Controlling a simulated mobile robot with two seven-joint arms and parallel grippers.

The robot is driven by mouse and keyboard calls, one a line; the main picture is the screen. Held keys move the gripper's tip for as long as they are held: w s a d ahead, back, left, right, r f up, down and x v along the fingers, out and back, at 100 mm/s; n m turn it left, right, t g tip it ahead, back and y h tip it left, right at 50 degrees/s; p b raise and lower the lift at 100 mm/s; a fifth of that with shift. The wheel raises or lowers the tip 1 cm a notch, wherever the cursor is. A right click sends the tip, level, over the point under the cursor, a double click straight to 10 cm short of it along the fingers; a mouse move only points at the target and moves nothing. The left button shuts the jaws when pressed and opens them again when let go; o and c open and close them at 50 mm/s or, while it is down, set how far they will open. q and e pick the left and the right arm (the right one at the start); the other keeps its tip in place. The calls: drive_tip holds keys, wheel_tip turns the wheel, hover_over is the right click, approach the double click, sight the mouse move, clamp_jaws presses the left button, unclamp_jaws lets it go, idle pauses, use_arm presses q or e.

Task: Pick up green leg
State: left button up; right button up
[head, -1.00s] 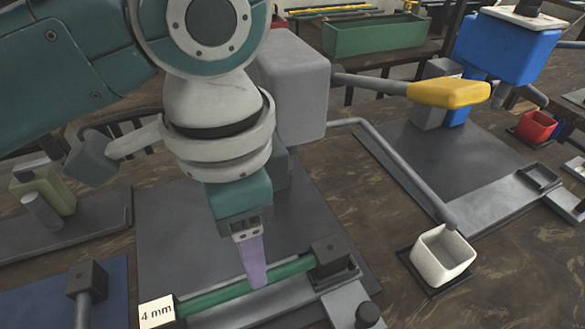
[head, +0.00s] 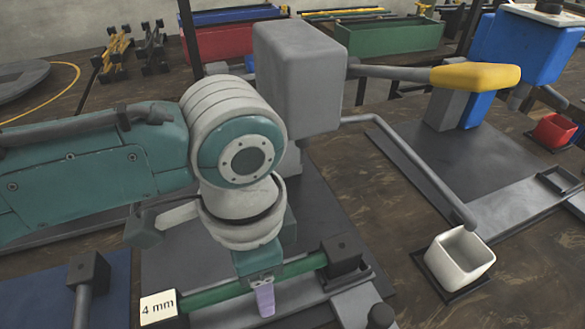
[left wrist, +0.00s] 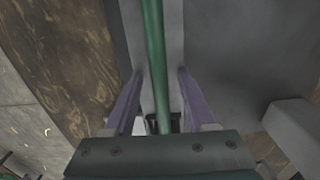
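The green leg (head: 206,296) is a green rod lying across the grey press plate, between the block with the 4 mm label (head: 158,307) and a dark block (head: 342,254). It also shows in the left wrist view (left wrist: 153,50), running between the fingers. My left gripper (head: 265,300) points down at the middle of the leg. In the left wrist view its two purple fingers (left wrist: 160,75) are apart, one on each side of the leg, with gaps showing. It is open and holds nothing. My right gripper is in neither view.
A grey press body (head: 300,75) stands behind my left gripper. A white bin (head: 460,258) sits to the right, under a bent rod. A dark knob (head: 381,315) is near the front.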

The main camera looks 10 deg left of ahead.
use_arm(q)
clamp_jaws()
idle(0.7)
